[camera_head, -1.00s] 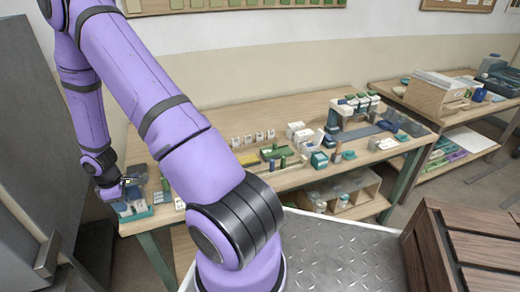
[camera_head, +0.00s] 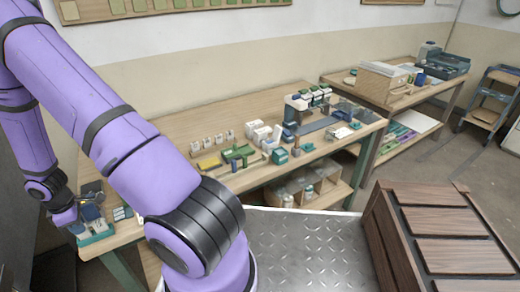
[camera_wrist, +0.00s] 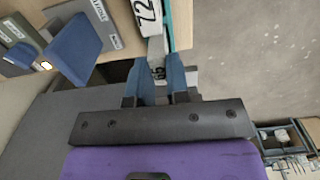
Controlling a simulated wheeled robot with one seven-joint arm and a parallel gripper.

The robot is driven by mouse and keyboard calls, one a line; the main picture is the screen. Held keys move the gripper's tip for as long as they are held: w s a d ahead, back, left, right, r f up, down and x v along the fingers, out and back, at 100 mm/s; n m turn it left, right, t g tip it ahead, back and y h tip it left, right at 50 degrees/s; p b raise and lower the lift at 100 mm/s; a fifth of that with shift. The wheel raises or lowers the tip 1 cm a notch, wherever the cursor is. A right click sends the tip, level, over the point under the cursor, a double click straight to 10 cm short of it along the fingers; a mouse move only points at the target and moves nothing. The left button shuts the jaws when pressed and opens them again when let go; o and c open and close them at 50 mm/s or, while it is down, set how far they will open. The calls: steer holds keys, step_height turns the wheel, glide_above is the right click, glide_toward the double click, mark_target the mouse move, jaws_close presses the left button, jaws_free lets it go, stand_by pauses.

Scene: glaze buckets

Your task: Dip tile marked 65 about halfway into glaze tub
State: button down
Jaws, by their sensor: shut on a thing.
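In the wrist view my gripper (camera_wrist: 159,85) has its two blue fingers close together on a small pale piece (camera_wrist: 158,70) with dark marking, seen nearly edge-on. It may be the tile marked 65, but I cannot read its number. In the head view my gripper (camera_head: 72,212) is low at the left end of the long workbench, beside a teal-edged tray (camera_head: 97,236); the held piece is too small to make out there. A white tile marked 72 (camera_wrist: 148,14) shows beyond the fingers in the wrist view. I cannot identify the glaze tub with certainty.
A blue slab-like object (camera_wrist: 75,48) stands left of the fingers, near grey labelled pieces (camera_wrist: 95,18). The long workbench (camera_head: 190,122) carries several small white blocks (camera_head: 213,140), a green item (camera_head: 238,153) and boxes. A slatted wooden crate (camera_head: 440,235) stands at right.

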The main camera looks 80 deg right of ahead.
steer(key=shift+r, duration=3.35)
steer(key=shift+a, duration=0.1)
